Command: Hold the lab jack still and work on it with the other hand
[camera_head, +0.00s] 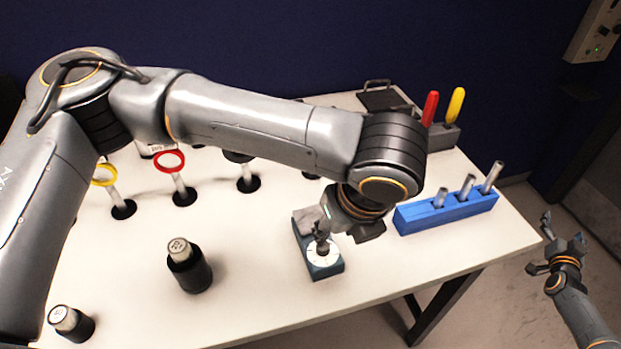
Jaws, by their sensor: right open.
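A small blue-grey box with a round white dial and a dark knob on top (326,268), which I take to be the lab jack, sits on the table near its front edge. My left gripper (324,238) reaches down over it from above, with its fingertips at or just over the knob. The gripper and wrist hide part of the box's back and right side. I cannot tell whether the fingers touch the knob or how far they are apart. My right gripper (552,247) is open and empty, off the table's right edge, over the floor.
A blue block with several metal cylinders (447,212) stands right of the box. Black cylinders with silver tops (188,266) stand at the front left. A grey holder with red and yellow handles (440,136) is at the back.

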